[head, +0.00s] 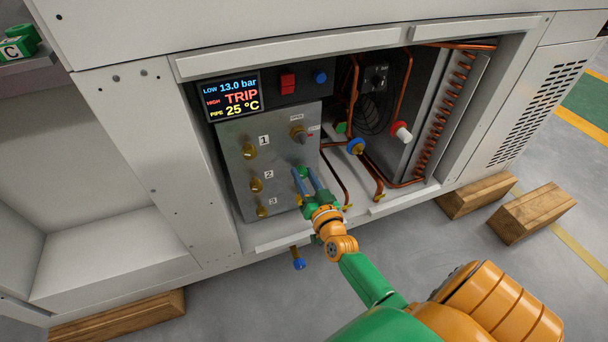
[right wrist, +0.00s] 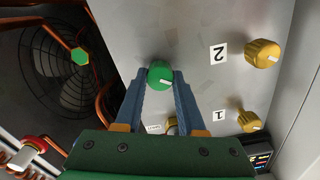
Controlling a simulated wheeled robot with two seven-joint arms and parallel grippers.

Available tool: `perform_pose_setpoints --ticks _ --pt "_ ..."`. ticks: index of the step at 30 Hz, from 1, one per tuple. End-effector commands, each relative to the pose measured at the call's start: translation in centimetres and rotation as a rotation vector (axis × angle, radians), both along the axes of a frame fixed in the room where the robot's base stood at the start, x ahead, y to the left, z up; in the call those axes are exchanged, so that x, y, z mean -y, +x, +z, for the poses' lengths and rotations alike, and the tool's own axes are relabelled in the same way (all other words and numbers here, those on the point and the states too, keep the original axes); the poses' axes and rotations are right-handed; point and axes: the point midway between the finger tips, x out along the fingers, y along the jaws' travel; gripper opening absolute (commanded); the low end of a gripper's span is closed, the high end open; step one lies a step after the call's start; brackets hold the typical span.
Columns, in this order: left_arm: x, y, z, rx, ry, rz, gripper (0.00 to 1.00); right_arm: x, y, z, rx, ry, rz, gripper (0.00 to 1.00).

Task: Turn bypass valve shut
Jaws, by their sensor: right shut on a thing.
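My right gripper (head: 306,178) is at the lower right of the grey valve panel (head: 232,140). Its two blue fingers are shut on a round green knob (right wrist: 160,74), one on each side, as the right wrist view shows. The knob has a white mark on its face, pointing right in that view. In the head view the fingers mostly cover this knob. No readable label shows which valve is the bypass valve. My left gripper is not in view.
Brass knobs 1 (head: 250,150), 2 (head: 256,184) and 3 (head: 262,210) line the panel's left side. A display (head: 232,96) reads LOW 13.0 bar, HIGH TRIP, PIPE 25 °C.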

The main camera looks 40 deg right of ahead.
Motion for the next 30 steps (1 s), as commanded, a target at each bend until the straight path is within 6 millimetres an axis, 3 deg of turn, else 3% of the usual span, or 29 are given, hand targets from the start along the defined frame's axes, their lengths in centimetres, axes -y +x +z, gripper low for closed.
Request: perform_pose_setpoints --ticks 13,30 --pt "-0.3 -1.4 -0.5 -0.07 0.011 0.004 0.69 0.1 0.0 -0.1 0.098 0.408 0.0 0.0" --pt "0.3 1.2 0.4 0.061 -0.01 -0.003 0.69 0.1 0.0 -0.2 0.2 0.836 0.0 0.0"
